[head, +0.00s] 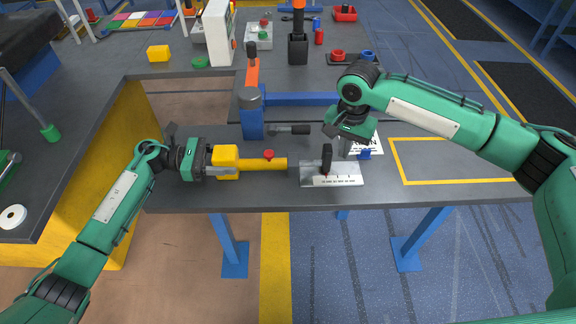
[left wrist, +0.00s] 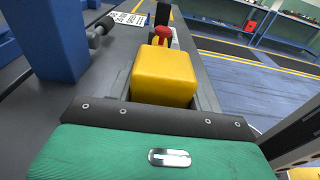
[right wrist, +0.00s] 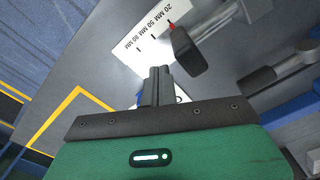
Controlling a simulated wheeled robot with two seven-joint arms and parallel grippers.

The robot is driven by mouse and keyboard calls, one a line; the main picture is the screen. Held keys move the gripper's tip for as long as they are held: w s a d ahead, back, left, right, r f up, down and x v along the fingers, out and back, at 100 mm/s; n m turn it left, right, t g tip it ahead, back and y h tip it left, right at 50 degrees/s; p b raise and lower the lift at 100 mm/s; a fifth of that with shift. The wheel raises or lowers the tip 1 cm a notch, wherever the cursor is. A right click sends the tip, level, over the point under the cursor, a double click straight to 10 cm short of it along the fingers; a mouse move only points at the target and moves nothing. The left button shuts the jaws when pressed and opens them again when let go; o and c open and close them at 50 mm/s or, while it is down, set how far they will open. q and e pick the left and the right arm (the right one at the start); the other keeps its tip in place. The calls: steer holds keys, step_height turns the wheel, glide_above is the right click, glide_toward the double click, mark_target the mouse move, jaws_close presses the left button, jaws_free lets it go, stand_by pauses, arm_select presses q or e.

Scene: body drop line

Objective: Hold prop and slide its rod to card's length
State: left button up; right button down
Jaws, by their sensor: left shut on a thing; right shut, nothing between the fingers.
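The prop has a yellow block (head: 226,155), a yellow tube (head: 272,164) and a red knob (head: 268,154) on top. My left gripper (head: 208,162) is shut on the yellow block, which also shows in the left wrist view (left wrist: 165,75). A dark end pad (head: 327,157) stands upright over a white scale plate (head: 338,181). In the right wrist view a grey rod (right wrist: 212,22) leads to this pad (right wrist: 188,50), and the scale reads 20, 50 and 80 MM. My right gripper (head: 345,147) is shut and empty, just right of the pad. A printed card (head: 374,144) lies behind it, partly hidden.
A blue post (head: 251,123) with an orange lever stands behind the prop. A dark-handled tool (head: 290,129) lies behind the tube. A yellow-outlined area (head: 450,182) on the bench at right is clear. The bench's front edge is close.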

arm_select(q)
steer(key=shift+f, duration=0.2)
arm_select(e)
step_height(320, 180, up, 7)
stand_by(0.6)
stand_by(0.4)
arm_select(q)
steer(key=o, duration=1.3)
steer(key=shift+w, duration=0.1)
arm_select(e)
steer(key=shift+w+f, duration=0.1)
steer(key=shift+w, duration=0.05)
arm_select(q)
steer(key=shift+r, duration=0.1)
steer(key=a, duration=0.8)
steer(key=a+r, duration=0.1)
steer(key=a, duration=0.3)
steer(key=shift+r, duration=0.1)
